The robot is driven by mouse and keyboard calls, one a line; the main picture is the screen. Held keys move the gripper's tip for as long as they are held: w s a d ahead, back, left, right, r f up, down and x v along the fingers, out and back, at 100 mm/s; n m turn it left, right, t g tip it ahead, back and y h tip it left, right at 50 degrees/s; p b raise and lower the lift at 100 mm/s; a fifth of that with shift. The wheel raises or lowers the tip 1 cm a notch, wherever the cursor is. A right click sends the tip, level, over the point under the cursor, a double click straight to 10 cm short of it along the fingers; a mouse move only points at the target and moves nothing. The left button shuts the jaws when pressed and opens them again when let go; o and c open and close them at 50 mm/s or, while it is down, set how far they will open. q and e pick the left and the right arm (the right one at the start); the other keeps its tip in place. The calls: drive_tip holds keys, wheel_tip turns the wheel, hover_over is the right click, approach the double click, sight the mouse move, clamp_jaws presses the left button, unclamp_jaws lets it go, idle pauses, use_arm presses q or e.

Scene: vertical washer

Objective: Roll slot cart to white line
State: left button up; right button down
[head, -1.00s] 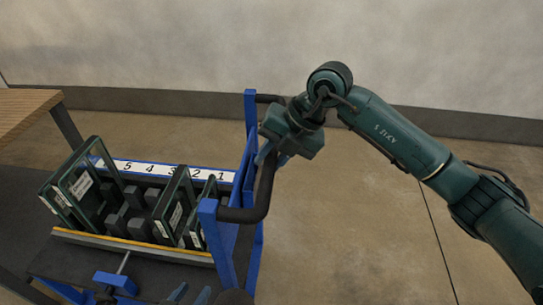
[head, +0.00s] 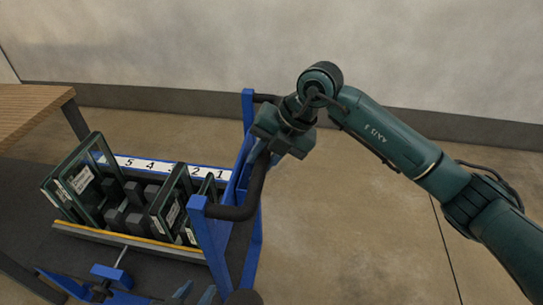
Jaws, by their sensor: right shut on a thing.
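The slot cart (head: 200,225) is at the lower left, with a blue frame, numbered slots and a dark handle bar (head: 256,190) on its right side. Framed glass panels (head: 80,185) stand tilted in its slots. My right gripper (head: 258,153) is shut on the handle bar near its far end; the fingertips are partly hidden. The white line is not in view.
A wooden-topped table (head: 30,110) stands at the left, its leg close behind the cart. A pale wall (head: 300,40) with a dark baseboard runs along the back. The concrete floor (head: 340,230) right of the cart is clear, apart from my right arm above it.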

drive_tip(key=a, duration=0.2)
drive_tip(key=shift+w+a, duration=0.3)
drive_tip(key=shift+w, duration=0.05)
idle(0.4)
drive_tip(key=c, duration=1)
unclamp_jaws()
drive_tip(key=shift+d, duration=0.1)
